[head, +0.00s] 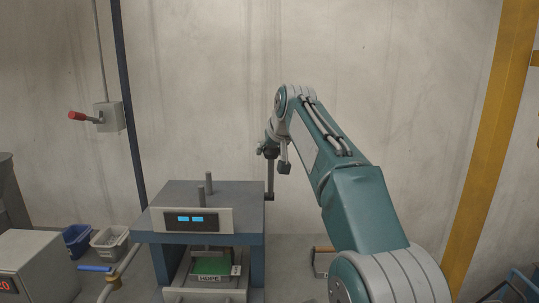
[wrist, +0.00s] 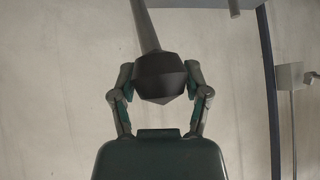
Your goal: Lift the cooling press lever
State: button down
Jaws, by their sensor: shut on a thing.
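The cooling press (head: 207,192) stands low in the head view, a blue and grey frame with a display on its front. Its lever (head: 269,180) is a thin dark rod on the press's right side, standing about upright. My gripper (head: 268,149) is at the lever's top end. In the wrist view the lever is a grey rod (wrist: 146,30) ending in a black faceted knob (wrist: 160,76). My gripper's two fingers (wrist: 160,88) are shut on the knob, one on each side. In the head view the knob is hidden by my gripper.
A green block (head: 212,267) lies inside the press above an HDPE label. A blue bin (head: 77,241) and a pale bin (head: 109,243) stand at left. A wall box with a red-handled lever (head: 107,117) is at upper left. A yellow post (head: 491,130) stands right.

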dwell(0.3)
jog(key=shift+c, duration=0.4)
grip_release()
jog(key=shift+d, duration=0.1)
jog(key=v, duration=1.1)
jog(key=shift+s+r, duration=0.2)
jog(key=shift+r, duration=0.1)
